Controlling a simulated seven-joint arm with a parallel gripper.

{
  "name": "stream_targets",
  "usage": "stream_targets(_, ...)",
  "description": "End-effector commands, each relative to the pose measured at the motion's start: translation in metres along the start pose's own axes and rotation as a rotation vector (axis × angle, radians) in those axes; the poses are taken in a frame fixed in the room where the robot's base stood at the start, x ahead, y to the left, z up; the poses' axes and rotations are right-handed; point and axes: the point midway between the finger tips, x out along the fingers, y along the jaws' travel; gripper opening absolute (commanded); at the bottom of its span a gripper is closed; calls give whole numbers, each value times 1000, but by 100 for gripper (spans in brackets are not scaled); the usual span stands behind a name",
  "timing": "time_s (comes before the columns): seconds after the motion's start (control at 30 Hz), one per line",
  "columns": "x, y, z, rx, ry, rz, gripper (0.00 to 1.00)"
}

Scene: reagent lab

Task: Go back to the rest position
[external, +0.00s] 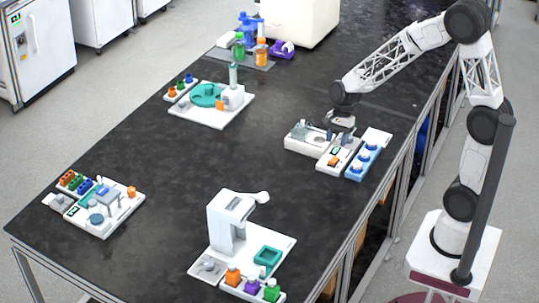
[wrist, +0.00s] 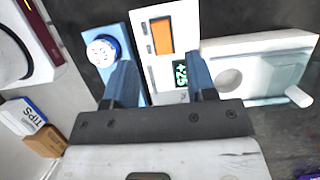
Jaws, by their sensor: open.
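My gripper (external: 341,122) is above the station at the right side of the black bench in the external view. In the wrist view my gripper (wrist: 160,88) shows two separate dark blue fingers with nothing held between them. Below it is a white panel (wrist: 165,15) with an orange block and a green-lit display. The blue rack (external: 359,171) with white-capped bottles stands at its right in the external view. The white station with a basin (external: 304,136) lies to its left. I cannot tell the exact height of my gripper above them.
A white dispenser station (external: 233,220) with coloured bottles stands at the front. A turquoise round tray (external: 207,95) sits on a station at the back left. Another station with small racks (external: 97,217) is at the far left. The middle of the bench is clear.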

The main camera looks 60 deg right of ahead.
Motion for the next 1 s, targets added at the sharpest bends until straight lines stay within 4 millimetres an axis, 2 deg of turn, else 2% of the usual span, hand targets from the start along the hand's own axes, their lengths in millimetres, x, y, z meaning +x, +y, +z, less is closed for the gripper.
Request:
stream_targets(0.27,-7,4,4,-39,7,-5,51)
stream_targets(0.47,-26,21,17,-166,33,-13,51)
stream_targets(1.0,-99,104,63,-732,168,-21,51)
